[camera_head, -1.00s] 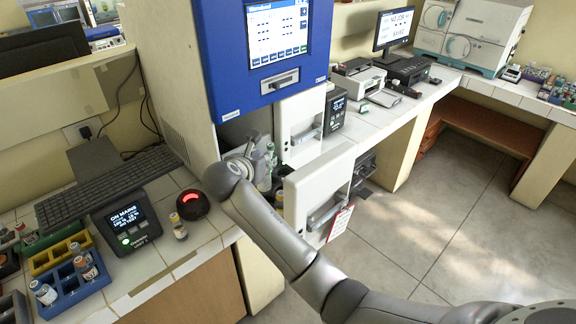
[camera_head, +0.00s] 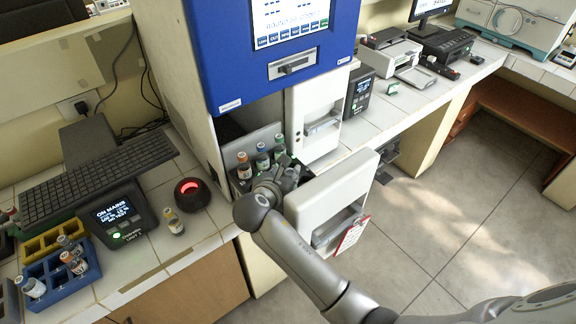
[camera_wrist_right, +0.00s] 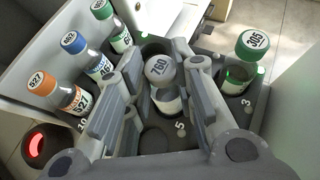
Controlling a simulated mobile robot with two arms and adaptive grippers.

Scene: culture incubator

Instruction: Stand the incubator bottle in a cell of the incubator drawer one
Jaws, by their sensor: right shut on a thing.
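The incubator bottle, with a grey-white cap marked 760 (camera_wrist_right: 160,68), is between the fingers of my right gripper (camera_wrist_right: 158,92), which is shut on it. It is roughly upright over or in a cell near the number 5; I cannot tell whether its base is seated. The open incubator drawer (camera_wrist_right: 205,143) is below it. In the head view my right gripper (camera_head: 272,182) is at the drawer, and my arm partly hides it. My left gripper is not in view.
Orange-capped (camera_wrist_right: 42,84), blue-capped (camera_wrist_right: 74,42) and green-capped (camera_wrist_right: 102,9) bottles stand along one side of the drawer. Another green-capped bottle (camera_wrist_right: 252,42) stands near number 3. An empty cell (camera_wrist_right: 155,142) shows beside the held bottle.

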